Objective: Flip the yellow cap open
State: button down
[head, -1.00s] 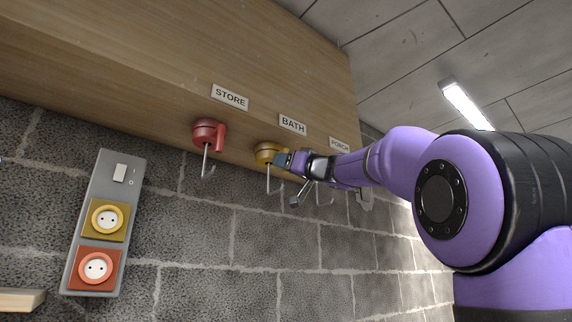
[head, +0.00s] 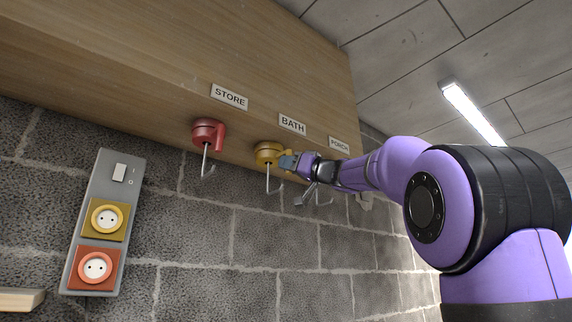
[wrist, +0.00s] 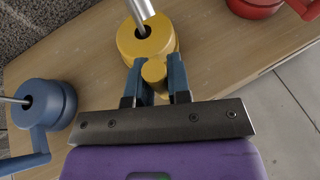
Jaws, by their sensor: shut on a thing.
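The yellow cap (head: 267,150) is a round piece on the underside of the wooden beam, below the BATH label. A metal hook (head: 268,180) hangs from its middle. In the wrist view the yellow cap (wrist: 140,42) shows a short stub (wrist: 154,72) at its side. My gripper (head: 286,161) is at the right side of the cap. In the wrist view my gripper (wrist: 154,80) has its two blue fingers on either side of the stub, shut on it. The fingers hide part of the cap's right side in the head view.
A red reel (head: 208,133) with a hook is left of the yellow one, under STORE. A blue reel (wrist: 42,104) is on the other side, close to my gripper. A grey panel (head: 106,225) with a switch and two sockets is on the block wall. A wooden ledge (head: 20,299) is at lower left.

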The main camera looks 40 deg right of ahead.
jog(key=shift+w+d+n+g+y, duration=0.4)
jog(key=shift+d+n+g+y, duration=0.4)
jog(key=shift+n+g+y, duration=0.7)
jog(key=shift+w+d+n+g+y, duration=0.45)
jog(key=shift+d+n+g+y, duration=0.45)
jog(key=shift+g+y, duration=1)
jog(key=shift+w+d+n+g+y, duration=0.4)
jog(key=shift+d+n+g+y, duration=0.35)
jog(key=shift+n+g+y, duration=0.9)
jog(key=shift+m+y, duration=0.25)
jog(key=shift+y, duration=0.1)
jog(key=c, duration=1.1)
grip_release()
jog(key=shift+o, duration=0.2)
jog(key=shift+a+t, duration=0.1)
jog(key=shift+t, duration=0.15)
